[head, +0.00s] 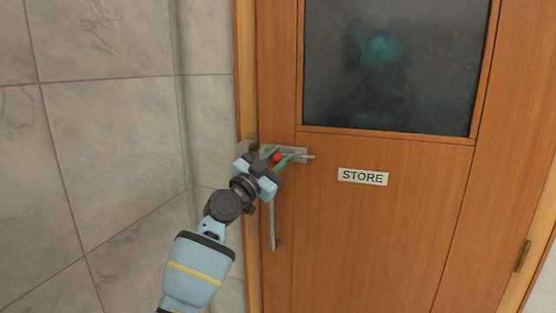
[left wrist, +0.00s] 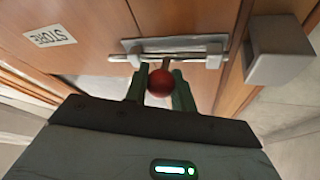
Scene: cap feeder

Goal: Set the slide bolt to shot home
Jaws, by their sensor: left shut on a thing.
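The slide bolt (head: 299,153) is a grey metal plate and rod fixed across the left edge of the wooden door; it also shows in the left wrist view (left wrist: 172,45). Its red ball knob (head: 276,158) sits between the green fingers of my left gripper (head: 279,157), which is shut on it. The knob also shows in the left wrist view (left wrist: 160,83). The rod sticks out past the plate's right end in the head view. The keeper, a grey block (left wrist: 279,51), is on the frame; the rod's near end appears just short of it. My right gripper is not in view.
A vertical grey pull handle (head: 272,224) is just below the bolt. A STORE sign (head: 363,177) and a dark window (head: 395,65) are on the door. A tiled wall (head: 100,150) stands to the left. A hinge (head: 523,256) is at the door's right edge.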

